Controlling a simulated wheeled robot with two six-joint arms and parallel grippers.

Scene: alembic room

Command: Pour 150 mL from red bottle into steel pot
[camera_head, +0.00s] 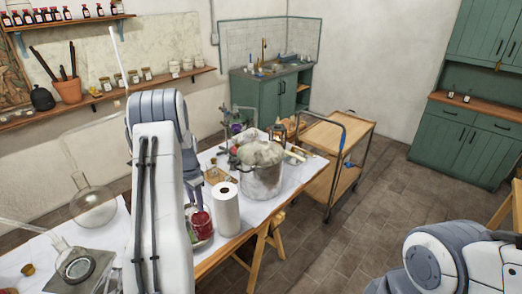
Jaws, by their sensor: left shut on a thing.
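The red bottle (201,226) stands out as a dark red shape near the front edge of the white-covered table, left of the paper roll. My left gripper (196,206) comes down from above and is shut on its upper part; the fingers are small and partly hidden, and the bottle looks about upright. The steel pot (261,182) stands further right on the table, apart from the bottle, with a pale grey, lumpy mass showing at its top. My right arm shows at the lower right, but its gripper is out of view.
A white paper roll (226,209) stands between bottle and pot. Glass flasks (93,206) stand at the left. Small items crowd the table behind the pot. A wooden cart (338,135) is beyond the table, with open floor to its right.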

